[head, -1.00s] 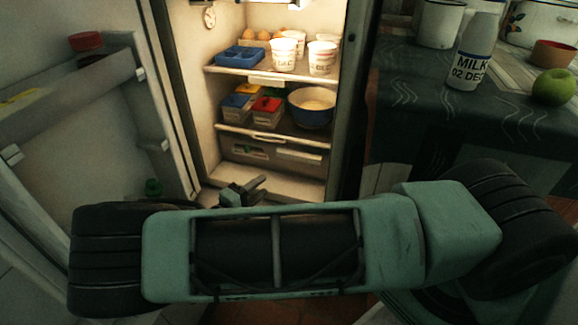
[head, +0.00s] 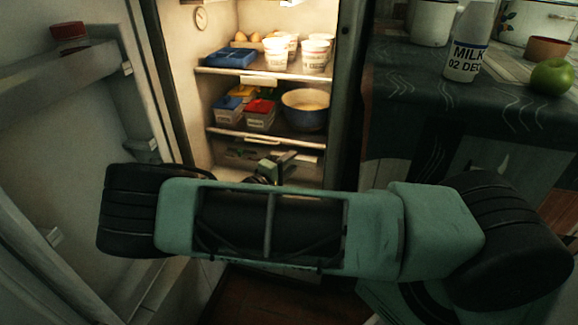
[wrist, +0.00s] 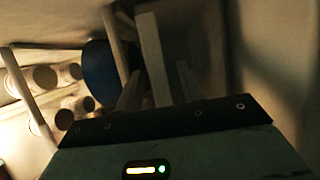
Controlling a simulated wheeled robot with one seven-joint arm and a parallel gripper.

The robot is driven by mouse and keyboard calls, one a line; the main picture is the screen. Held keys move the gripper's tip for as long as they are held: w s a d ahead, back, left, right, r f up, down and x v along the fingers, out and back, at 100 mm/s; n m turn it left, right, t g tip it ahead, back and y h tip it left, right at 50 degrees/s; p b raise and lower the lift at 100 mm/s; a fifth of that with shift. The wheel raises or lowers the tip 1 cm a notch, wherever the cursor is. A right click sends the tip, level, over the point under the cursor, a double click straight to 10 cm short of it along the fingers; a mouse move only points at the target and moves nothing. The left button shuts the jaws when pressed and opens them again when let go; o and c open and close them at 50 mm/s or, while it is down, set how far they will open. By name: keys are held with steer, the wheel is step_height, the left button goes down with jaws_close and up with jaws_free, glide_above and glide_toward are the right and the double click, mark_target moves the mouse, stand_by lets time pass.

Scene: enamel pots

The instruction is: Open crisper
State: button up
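The crisper (head: 236,156) is the low drawer under the lower shelf of the lit fridge. Its pale front shows in the head view, partly hidden behind my gripper and arm. My gripper (head: 284,163) is in front of the right part of the drawer front. In the wrist view, the two fingers of my gripper (wrist: 158,88) stand apart, with a pale upright bar (wrist: 152,50) showing between or just beyond them. I cannot tell whether they touch it. The drawer looks closed, though its handle is hard to make out.
The fridge door (head: 70,110) stands open at left. Shelves above hold a blue egg tray (head: 230,57), white tubs (head: 314,56), colored-lid boxes (head: 260,113) and a blue bowl (head: 306,110). A counter (head: 400,105) at right holds a milk bottle (head: 468,42) and green apple (head: 551,76).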

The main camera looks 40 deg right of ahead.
jaws_close()
steer(key=s+a+p, duration=0.6)
steer(key=s+a, duration=0.5)
steer(key=a, duration=0.4)
steer(key=shift+s+f, duration=0.25)
steer(key=shift+s, duration=0.15)
steer(key=shift+a, duration=0.1)
steer(key=shift+c, duration=0.6)
jaws_free()
steer(key=shift+o, duration=0.6)
steer(key=shift+r, duration=0.15)
steer(key=p+v, duration=0.2)
steer(key=v, duration=1.5)
steer(key=shift+a, duration=0.25)
steer(key=shift+r, duration=0.1)
